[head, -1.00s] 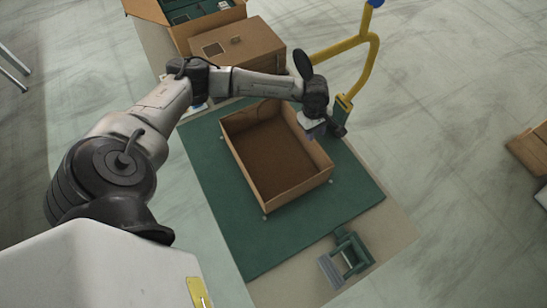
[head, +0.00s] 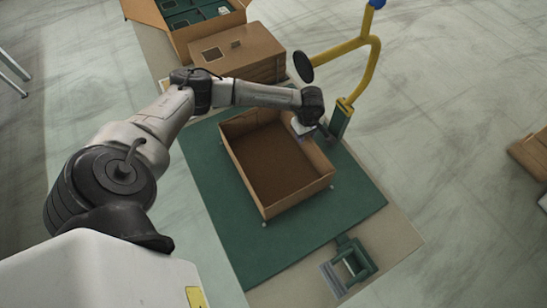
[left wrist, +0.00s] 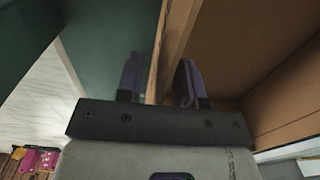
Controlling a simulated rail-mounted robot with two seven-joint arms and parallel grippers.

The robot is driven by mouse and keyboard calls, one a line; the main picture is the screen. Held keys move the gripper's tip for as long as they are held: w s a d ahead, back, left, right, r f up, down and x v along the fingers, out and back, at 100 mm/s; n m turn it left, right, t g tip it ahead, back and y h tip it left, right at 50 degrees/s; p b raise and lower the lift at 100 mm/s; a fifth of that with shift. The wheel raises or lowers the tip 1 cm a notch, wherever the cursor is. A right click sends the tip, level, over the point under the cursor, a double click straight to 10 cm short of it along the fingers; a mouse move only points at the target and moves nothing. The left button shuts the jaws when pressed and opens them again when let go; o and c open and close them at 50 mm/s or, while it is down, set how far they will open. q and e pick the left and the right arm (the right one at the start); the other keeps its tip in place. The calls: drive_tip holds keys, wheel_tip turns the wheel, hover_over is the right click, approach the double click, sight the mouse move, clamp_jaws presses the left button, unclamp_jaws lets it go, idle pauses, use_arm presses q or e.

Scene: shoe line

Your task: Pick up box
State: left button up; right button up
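The open, empty brown cardboard box (head: 297,198) stands upright on the green mat in the head view. My left gripper (head: 303,137) is at the box's right wall, near its far right corner. In the left wrist view the two purple fingers of my left gripper (left wrist: 158,82) stand on either side of the box wall (left wrist: 170,40). A gap shows between the fingers and the wall, so the gripper looks open around it. The fingertips are mostly hidden in the head view. My right gripper is in neither view.
The green mat (head: 240,243) has free room around the box. A yellow pole (head: 369,70) with a black disc (head: 303,67) stands close to my left gripper. Closed boxes (head: 237,52) and an open carton (head: 175,39) are at the back. A green device (head: 352,261) is in front.

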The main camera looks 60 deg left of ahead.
use_arm(q)
clamp_jaws()
drive_tip(key=shift+r, duration=0.2)
idle(0.5)
